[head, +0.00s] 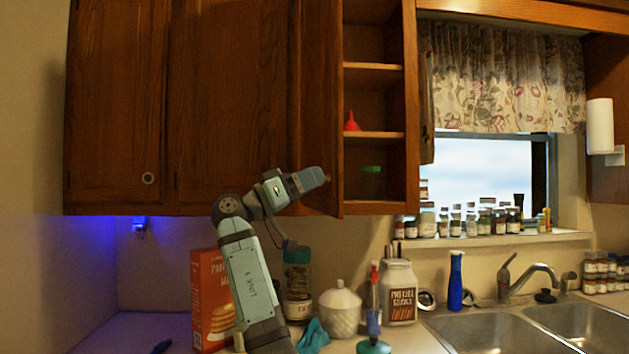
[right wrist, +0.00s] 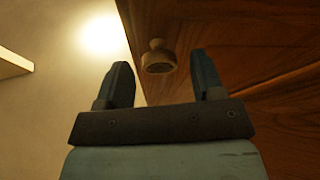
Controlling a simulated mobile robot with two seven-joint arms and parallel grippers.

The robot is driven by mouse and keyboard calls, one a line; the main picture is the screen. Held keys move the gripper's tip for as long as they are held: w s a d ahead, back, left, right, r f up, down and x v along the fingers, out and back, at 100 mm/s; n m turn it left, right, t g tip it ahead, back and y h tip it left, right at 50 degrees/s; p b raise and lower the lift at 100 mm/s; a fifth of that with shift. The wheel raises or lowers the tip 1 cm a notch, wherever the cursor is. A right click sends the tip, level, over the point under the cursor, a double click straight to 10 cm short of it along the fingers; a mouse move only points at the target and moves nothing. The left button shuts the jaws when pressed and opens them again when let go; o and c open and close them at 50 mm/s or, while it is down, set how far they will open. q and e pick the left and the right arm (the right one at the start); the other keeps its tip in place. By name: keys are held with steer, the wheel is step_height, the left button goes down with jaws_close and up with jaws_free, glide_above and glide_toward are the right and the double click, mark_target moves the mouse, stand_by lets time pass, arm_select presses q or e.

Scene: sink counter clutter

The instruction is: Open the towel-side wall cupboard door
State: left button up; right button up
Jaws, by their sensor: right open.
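A wooden wall cupboard left of the window has its door (head: 322,90) swung out, with open shelves (head: 375,135) showing. The paper towel roll (head: 599,126) hangs by another wooden cupboard (head: 606,75) at the far right, mostly cut off by the picture edge. My right gripper (head: 318,178) is raised at the lower part of the swung-out door. In the right wrist view the open right gripper (right wrist: 160,62) has a round knob (right wrist: 158,58) between its two fingers, near an edge of the wooden panel (right wrist: 225,45). Contact with the knob cannot be told. My left gripper is out of view.
Closed cupboard doors (head: 225,100) fill the upper left. A red funnel (head: 352,121) stands on a shelf. Below are a pancake box (head: 212,300), jars, a white canister (head: 340,311), a utensil crock (head: 399,292) and a blue bottle (head: 455,281) beside the sink (head: 490,332).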

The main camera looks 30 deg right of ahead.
steer(key=v, duration=1.2)
steer(key=shift+a, duration=0.15)
